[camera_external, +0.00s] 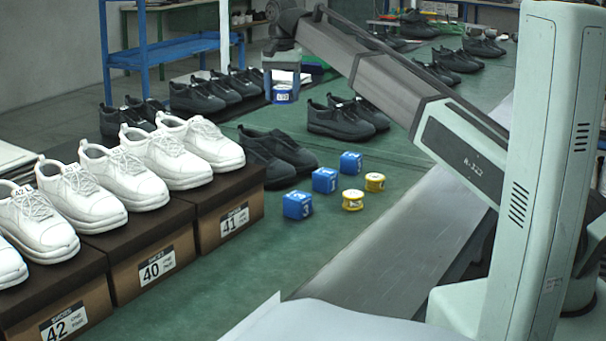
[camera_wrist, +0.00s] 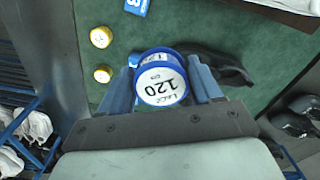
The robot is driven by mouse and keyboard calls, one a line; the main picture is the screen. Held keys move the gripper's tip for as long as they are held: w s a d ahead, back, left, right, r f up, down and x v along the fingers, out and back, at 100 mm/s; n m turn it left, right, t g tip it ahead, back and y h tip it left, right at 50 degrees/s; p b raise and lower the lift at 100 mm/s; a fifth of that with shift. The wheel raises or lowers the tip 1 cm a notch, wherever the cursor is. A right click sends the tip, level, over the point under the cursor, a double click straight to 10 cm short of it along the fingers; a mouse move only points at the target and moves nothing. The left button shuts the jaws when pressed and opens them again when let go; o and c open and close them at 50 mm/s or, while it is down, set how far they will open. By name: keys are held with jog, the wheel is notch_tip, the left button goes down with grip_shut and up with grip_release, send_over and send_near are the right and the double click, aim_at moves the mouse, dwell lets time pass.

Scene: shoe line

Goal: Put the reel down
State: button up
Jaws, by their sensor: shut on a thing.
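The reel (camera_wrist: 160,80) is blue-rimmed with a white face marked 120, seen between the two fingers in the wrist view. My gripper (camera_wrist: 163,75) is shut on its sides. In the external view the reel (camera_external: 283,94) shows small at the lower end of my gripper (camera_external: 282,84), toward the far left part of the green table (camera_external: 250,295). Whether its underside touches the table or hangs above it I cannot tell.
Blue cubes (camera_external: 298,205) and two yellow reels (camera_external: 353,200) stand mid-table. Dark shoes (camera_external: 340,120) lie around the far part. White shoes (camera_external: 120,180) stand on boxes (camera_external: 155,265) at left. Bare green table lies in front of the cubes.

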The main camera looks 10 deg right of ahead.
jog(key=w+d+m, duration=0.2)
jog(key=w+d, duration=0.3)
jog(key=d, duration=0.4)
jog(key=w+d+m, duration=0.2)
jog(key=w+d, duration=0.3)
jog(key=d, duration=0.5)
jog(key=m, duration=0.3)
send_over(393, 174)
notch_tip(393, 174, down, 18)
jog(key=shift+w+f, duration=0.2)
jog(key=shift+f, duration=4.9)
jog(key=shift+f, duration=0.15)
jog(key=o, duration=1)
jog(key=shift+o, duration=0.2)
notch_tip(393, 174, up, 12)
jog(key=shift+r, duration=0.2)
